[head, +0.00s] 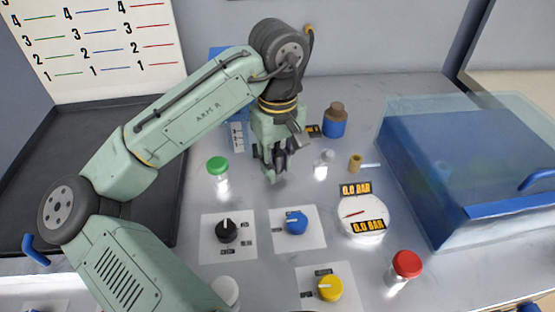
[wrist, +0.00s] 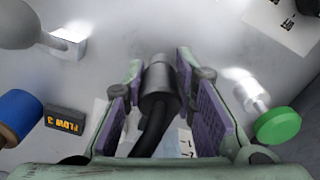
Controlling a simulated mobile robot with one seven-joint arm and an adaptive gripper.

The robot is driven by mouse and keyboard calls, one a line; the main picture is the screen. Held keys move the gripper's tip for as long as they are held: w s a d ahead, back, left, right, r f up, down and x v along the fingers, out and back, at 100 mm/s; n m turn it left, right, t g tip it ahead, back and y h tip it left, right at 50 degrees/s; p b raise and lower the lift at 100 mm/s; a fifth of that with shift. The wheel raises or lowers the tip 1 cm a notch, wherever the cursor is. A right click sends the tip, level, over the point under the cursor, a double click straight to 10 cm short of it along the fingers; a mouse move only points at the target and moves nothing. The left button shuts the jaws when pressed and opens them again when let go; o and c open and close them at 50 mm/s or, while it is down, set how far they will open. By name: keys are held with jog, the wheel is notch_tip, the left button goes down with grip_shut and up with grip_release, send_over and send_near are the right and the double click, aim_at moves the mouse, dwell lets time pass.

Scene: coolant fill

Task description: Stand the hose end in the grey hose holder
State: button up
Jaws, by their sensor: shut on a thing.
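My gripper (head: 276,165) hangs over the middle of the worktop, its fingers pointing down. In the wrist view the black hose end (wrist: 158,82), a short thick cylinder, sits between the purple finger pads. The gripper is shut on it, and the black hose (wrist: 150,133) runs back toward the palm. In the head view the fingers and arm mostly hide the hose end. I cannot pick out the grey hose holder for certain. A grey rounded shape (wrist: 27,24) beside a pale block shows at the wrist view's upper left, but I cannot tell what it is.
Control knobs (head: 295,222) and a gauge (head: 363,216) lie in front. A blue-tinted box (head: 470,150) fills the right.

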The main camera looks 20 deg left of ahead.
aim_at(277, 155)
jog(key=shift+f, duration=0.45)
jog(key=o, duration=1)
notch_tip(277, 155, up, 12)
jog(key=shift+r, duration=0.1)
dwell(0.3)
